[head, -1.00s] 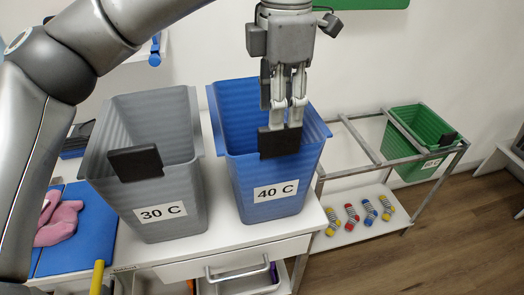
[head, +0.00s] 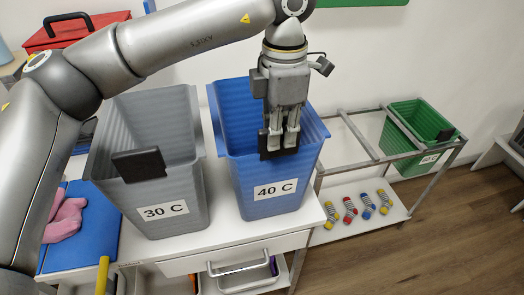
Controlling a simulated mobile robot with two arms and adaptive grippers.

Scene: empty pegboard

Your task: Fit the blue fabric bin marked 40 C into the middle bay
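The blue fabric bin (head: 268,200) marked 40 C stands upright on the white cabinet top, beside the grey bin. A black tab (head: 278,154) sits at its front rim. My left gripper (head: 281,141) points down over the front of the blue bin, with its fingertips at the tab. The fingers overlap the tab in the picture, and I cannot tell whether they grip it. The grey metal rack (head: 352,168) is at the right. Its middle bay shows as an empty opening between the crossbar and the green bin. My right gripper is not in view.
The grey bin (head: 150,195) marked 30 C stands close on the left. A green bin (head: 420,125) hangs in the rack's right bay. A red toolbox (head: 75,32) stands at the back left. Floor is clear at right.

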